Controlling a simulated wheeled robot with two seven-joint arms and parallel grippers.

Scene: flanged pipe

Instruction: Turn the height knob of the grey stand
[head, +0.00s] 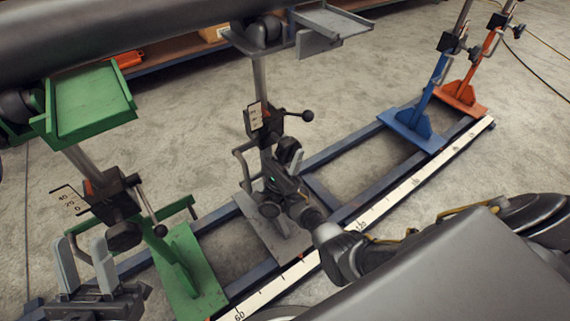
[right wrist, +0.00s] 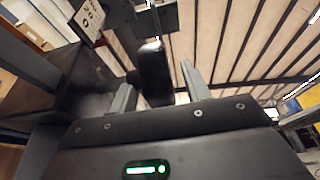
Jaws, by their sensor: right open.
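The grey stand (head: 259,78) rises from a grey base plate on the blue rail frame. Its dark clamp block has a scale plate (head: 255,116) and a lever with a black ball (head: 307,116). The black height knob (head: 288,150) sits low on the block's front. My right gripper (head: 292,164) is at this knob. In the right wrist view, the open fingers (right wrist: 158,88) stand on either side of the black knob (right wrist: 153,68), with a gap visible to the right finger. Contact on the left is unclear. My left gripper (head: 82,252) is open and empty at the lower left.
A green stand (head: 175,270) with its own knob and lever is left of the grey one, near my left gripper. Blue (head: 415,128) and orange (head: 463,98) stands are farther right. A large dark pipe (head: 120,30) crosses the top left. A white ruler (head: 405,187) runs along the rail.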

